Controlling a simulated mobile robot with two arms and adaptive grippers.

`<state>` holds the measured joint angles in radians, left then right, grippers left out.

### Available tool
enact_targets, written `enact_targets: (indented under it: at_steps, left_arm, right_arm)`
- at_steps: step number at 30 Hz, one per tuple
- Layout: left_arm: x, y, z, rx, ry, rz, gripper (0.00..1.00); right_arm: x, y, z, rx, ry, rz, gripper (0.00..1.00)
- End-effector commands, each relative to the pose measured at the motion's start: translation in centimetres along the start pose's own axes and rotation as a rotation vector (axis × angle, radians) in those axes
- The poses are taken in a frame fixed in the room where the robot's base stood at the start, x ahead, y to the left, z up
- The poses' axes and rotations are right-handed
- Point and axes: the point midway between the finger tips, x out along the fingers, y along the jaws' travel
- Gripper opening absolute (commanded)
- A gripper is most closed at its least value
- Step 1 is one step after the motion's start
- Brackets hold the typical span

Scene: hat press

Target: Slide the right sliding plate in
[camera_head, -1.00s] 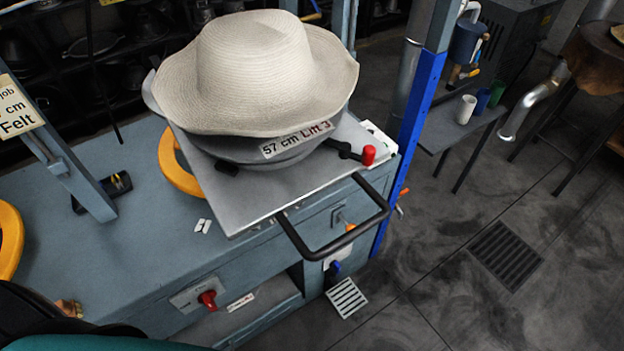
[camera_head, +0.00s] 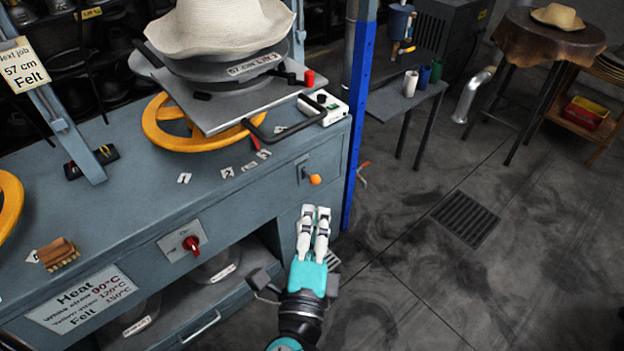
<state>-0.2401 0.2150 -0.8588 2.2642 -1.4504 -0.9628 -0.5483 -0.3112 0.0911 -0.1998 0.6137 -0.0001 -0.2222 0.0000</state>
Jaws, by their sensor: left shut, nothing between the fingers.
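The right sliding plate (camera_head: 225,112) is a flat grey plate over the blue-grey bench. A black bar handle (camera_head: 268,138) sticks out from its front edge. My left gripper (camera_head: 316,209) points up the picture in front of the bench, below and right of the handle. Its white fingers are together, with nothing between them. It is apart from the handle. My right gripper is out of view.
A yellow wheel (camera_head: 165,135) shows under the plate. A white control box (camera_head: 325,106) stands right of it, near a blue post (camera_head: 360,110). An orange-knobbed lever (camera_head: 315,179) is on the bench front. The floor (camera_head: 410,270) to the right is open around a drain grate (camera_head: 465,219).

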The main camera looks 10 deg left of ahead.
Motion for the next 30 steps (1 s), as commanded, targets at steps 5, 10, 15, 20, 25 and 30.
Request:
enact_targets:
  at_steps: [5, 10, 15, 20, 25, 30]
  left_arm:
    - [-0.2, -2.9, 1.3, -0.001, -0.036, -0.056, 0.00]
    - [2.1, -3.4, 1.5, 0.000, -0.038, -0.059, 0.00]
    - [5.8, -3.6, 1.5, 0.000, -0.036, -0.058, 0.00]
    - [9.1, -3.7, 1.6, 0.000, -0.035, -0.056, 0.00]
    - [11.1, -3.7, 3.4, 0.001, -0.035, -0.054, 0.00]
    - [12.0, -3.4, 4.3, -0.002, -0.034, -0.053, 0.00]
  right_arm:
    - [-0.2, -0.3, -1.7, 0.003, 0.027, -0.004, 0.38]
    - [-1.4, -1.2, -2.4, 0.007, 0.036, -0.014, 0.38]
    - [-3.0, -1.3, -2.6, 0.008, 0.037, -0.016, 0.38]
    - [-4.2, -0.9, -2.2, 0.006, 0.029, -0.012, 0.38]
    - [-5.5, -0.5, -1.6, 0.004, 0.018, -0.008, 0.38]
    - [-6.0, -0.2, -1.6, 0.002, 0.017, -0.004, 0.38]
